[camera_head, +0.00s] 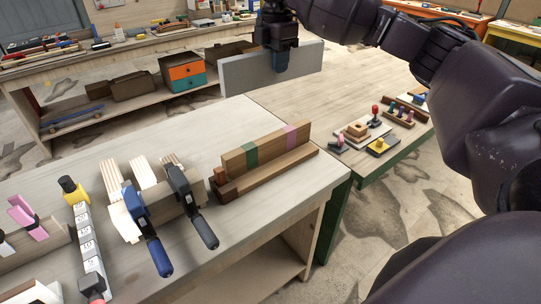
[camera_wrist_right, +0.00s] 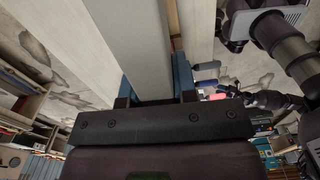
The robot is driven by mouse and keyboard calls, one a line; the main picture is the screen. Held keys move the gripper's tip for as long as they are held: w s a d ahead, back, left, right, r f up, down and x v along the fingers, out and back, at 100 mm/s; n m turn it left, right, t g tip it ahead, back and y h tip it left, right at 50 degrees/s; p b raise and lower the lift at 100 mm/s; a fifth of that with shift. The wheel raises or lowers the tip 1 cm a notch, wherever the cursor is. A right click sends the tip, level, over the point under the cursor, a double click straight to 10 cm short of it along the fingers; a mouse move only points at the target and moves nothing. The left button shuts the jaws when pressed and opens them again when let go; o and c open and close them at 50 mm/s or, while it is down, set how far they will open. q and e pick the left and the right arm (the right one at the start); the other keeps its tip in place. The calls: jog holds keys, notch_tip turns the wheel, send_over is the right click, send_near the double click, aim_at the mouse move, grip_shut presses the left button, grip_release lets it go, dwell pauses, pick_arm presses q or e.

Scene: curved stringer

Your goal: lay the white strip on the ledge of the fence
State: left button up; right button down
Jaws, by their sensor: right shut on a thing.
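The white strip (camera_head: 245,73), a long pale grey-white board, is in my right gripper (camera_head: 281,62), which is shut on it. The strip is held on edge in the air, behind and above the fence. In the right wrist view, the strip (camera_wrist_right: 137,45) runs away from between the blue fingers of the right gripper (camera_wrist_right: 157,88). The fence (camera_head: 240,161) is a brown wooden board with a green and a pink band, standing on the near bench. Its ledge (camera_head: 265,174) is a darker wooden step along its front side and looks bare. My left gripper is not seen.
Blue and dark clamps (camera_head: 148,225) grip pale wood strips left of the fence. A spacer bar with a yellow-black knob (camera_head: 72,187) lies further left. Pegged blocks (camera_head: 360,132) sit on the right bench (camera_head: 330,85). The bench in front of the fence is clear.

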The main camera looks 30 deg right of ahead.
jog(key=shift+w+d+r+n, duration=0.3)
jog(key=shift+r, duration=0.1)
pick_arm(q)
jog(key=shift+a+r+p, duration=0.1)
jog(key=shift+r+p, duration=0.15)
jog(key=shift+p, duration=0.2)
pick_arm(e)
notch_tip(320, 180, down, 20)
jog(key=shift+r, duration=0.2)
pick_arm(q)
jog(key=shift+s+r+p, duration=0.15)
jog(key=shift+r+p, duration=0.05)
jog(key=shift+p, duration=0.2)
pick_arm(e)
jog(key=shift+f, duration=0.65)
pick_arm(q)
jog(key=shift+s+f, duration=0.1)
pick_arm(e)
jog(key=c, duration=0.9)
grip_release()
jog(key=shift+r, duration=0.15)
pick_arm(q)
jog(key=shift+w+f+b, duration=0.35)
jog(key=shift+b, duration=0.5)
pick_arm(e)
notch_tip(320, 180, up, 13)
jog(key=shift+s, duration=0.1)
